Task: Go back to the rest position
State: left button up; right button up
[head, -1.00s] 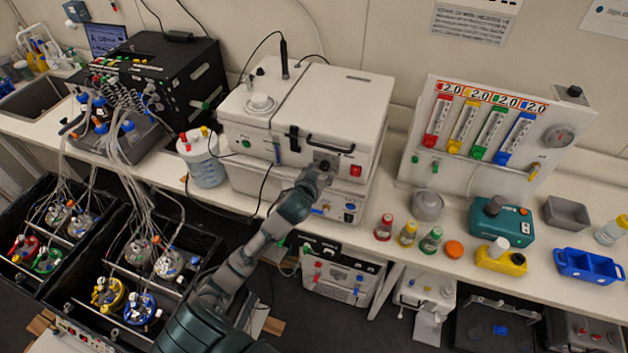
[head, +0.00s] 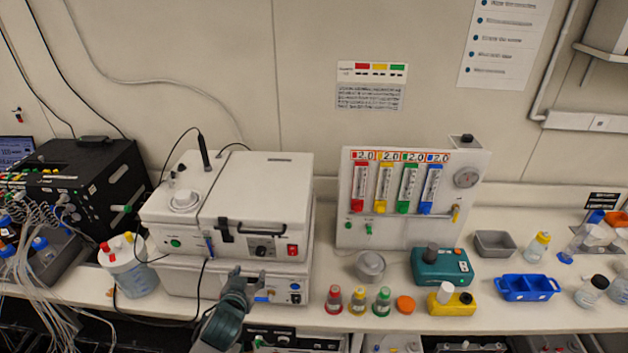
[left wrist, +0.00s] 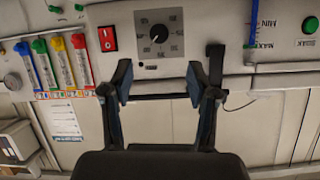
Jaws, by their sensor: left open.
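My left gripper (head: 243,278) is in front of the lower part of the white lidded bench device (head: 257,210), near its front face. In the left wrist view my left gripper (left wrist: 160,88) is open, with its two dark fingers apart and nothing between them. Beyond the fingers that view shows the device's black dial (left wrist: 159,35), a red switch (left wrist: 107,39) and a dark latch (left wrist: 215,65). I cannot tell from the head view whether the gripper touches the device. My right gripper is not in view.
The flow-meter panel (head: 405,235) stands right of the device. Small capped bottles (head: 358,300), a teal unit (head: 440,267), a yellow block (head: 450,303) and a blue tray (head: 527,288) stand on the bench. A tubed jar (head: 130,268) is to the left.

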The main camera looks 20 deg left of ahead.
pick_arm(q)
jog(key=s+d+f+m+g+h, duration=0.1)
jog(key=s+d+f+g, duration=0.15)
jog(key=s+f, duration=0.4)
jog(key=s+d+f+m+g+h, duration=0.1)
jog(key=s+d+f+g, duration=0.15)
jog(key=f, duration=0.65)
jog(key=s+d+f+g, duration=0.2)
jog(key=s+d+f, duration=0.15)
jog(key=s, duration=0.25)
jog(key=s+d+f+m+g+h, duration=0.1)
jog(key=s+d+f, duration=0.1)
jog(key=s+f, duration=0.25)
jog(key=s+d+f+g, duration=0.2)
jog(key=s+f, duration=0.1)
jog(key=s, duration=0.3)
notch_tip(320, 180, down, 28)
jog(key=f+b, duration=0.1)
jog(key=b, duration=0.4)
jog(key=s+a+f+g+b, duration=0.2)
jog(key=s+a+f+b, duration=0.1)
jog(key=s+f, duration=1.6)
notch_tip(320, 180, down, 3)
jog(key=shift+a+f+m+b, duration=0.2)
jog(key=shift+m+b, duration=0.2)
jog(key=shift+b, duration=0.35)
jog(key=shift+s, duration=0.1)
